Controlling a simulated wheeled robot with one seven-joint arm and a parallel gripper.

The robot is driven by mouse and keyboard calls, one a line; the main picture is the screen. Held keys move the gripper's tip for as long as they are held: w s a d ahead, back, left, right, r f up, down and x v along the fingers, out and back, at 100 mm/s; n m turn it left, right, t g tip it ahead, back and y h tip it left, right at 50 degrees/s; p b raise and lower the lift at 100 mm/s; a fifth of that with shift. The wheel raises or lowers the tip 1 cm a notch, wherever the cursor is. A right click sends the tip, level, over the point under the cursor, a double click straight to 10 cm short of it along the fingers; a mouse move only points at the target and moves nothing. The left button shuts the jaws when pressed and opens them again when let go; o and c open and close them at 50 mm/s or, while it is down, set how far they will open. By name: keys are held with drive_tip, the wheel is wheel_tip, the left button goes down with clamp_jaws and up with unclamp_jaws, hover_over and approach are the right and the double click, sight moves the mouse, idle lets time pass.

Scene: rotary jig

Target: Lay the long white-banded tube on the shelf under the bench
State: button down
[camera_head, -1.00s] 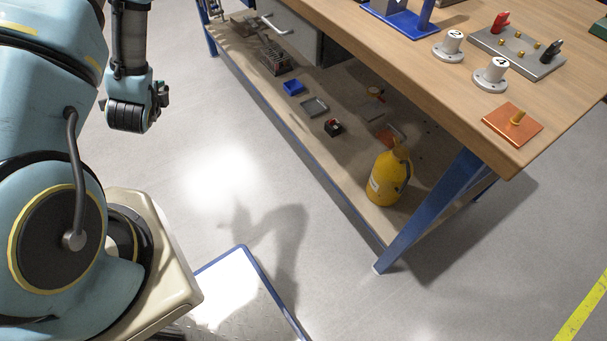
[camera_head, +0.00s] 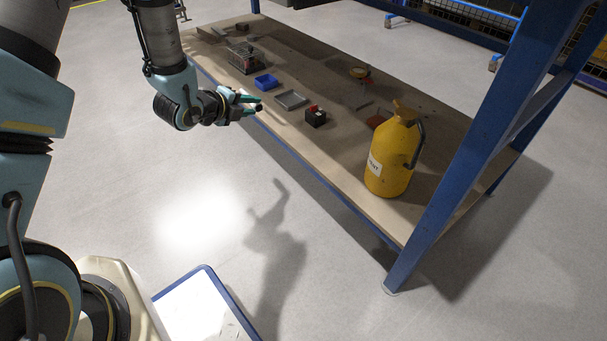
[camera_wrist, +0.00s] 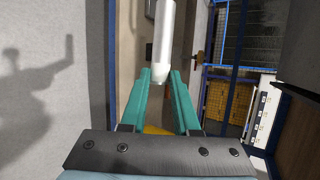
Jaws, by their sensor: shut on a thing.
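My gripper (camera_head: 256,105) is shut on a white tube (camera_wrist: 163,40), which runs up out of the picture between the teal fingers in the wrist view. Only the tube's white part shows, so I cannot tell its full length. In the head view my gripper is above the near long edge of the wooden shelf (camera_head: 345,185), and the tube is mostly hidden, with a small pale piece at the fingers. The shelf lies low under the bench.
On the shelf stand a yellow jug (camera_head: 392,160), a black box with red (camera_head: 315,117), a grey tray (camera_head: 291,99), a blue bin (camera_head: 266,81) and a wire basket (camera_head: 245,58). A blue bench leg (camera_head: 470,160) rises at right. The shelf's near strip has free room.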

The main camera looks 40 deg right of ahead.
drive_tip(key=s+d+f+m+g+b, duration=0.5)
drive_tip(key=s+d+f+b, duration=0.4)
drive_tip(key=b, duration=0.3)
drive_tip(key=shift+h, duration=0.3)
drive_tip(key=f+b, duration=0.1)
drive_tip(key=f, duration=0.2)
drive_tip(key=f+b, duration=0.2)
drive_tip(key=f, duration=0.1)
drive_tip(key=a+f+b, duration=0.1)
drive_tip(key=f, duration=0.2)
drive_tip(key=shift+s, duration=0.25)
drive_tip(key=shift+f+b, duration=0.15)
drive_tip(key=shift+b, duration=0.3)
drive_tip(key=c, duration=0.6)
unclamp_jaws()
drive_tip(key=shift+c, duration=0.2)
